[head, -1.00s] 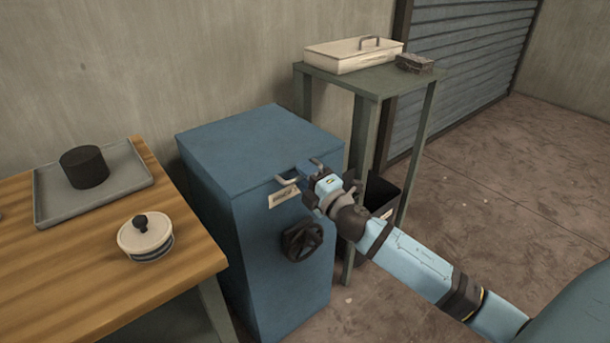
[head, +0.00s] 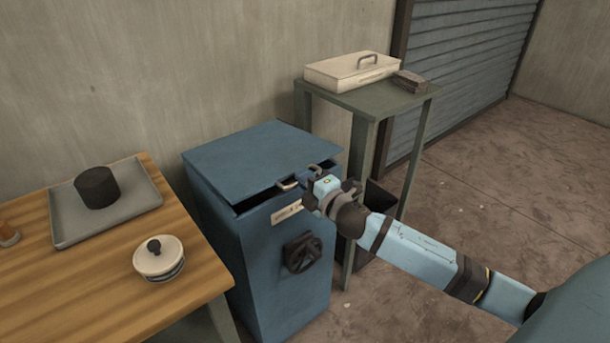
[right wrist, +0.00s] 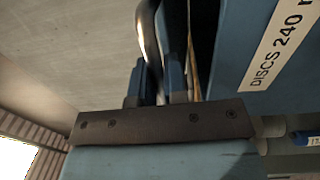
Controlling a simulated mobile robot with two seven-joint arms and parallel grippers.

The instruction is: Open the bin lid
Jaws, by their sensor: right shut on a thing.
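The blue bin (head: 270,265) stands on the floor between the wooden table and the green stand. Its flat blue lid (head: 255,157) is raised a little at the front, with a dark gap under its front edge. My right gripper (head: 309,177) is at the lid's front edge, shut on the metal lid handle (head: 287,184). In the right wrist view the handle (right wrist: 150,42) rises between the blue fingers, beside the bin's label (right wrist: 277,45). My left gripper is not in view.
A wooden table (head: 110,285) holds a grey tray (head: 130,222) with a black cylinder (head: 97,187), and a lidded white pot (head: 158,262). A green stand (head: 372,100) with a white box (head: 352,71) is close behind my right arm. Open floor lies at right.

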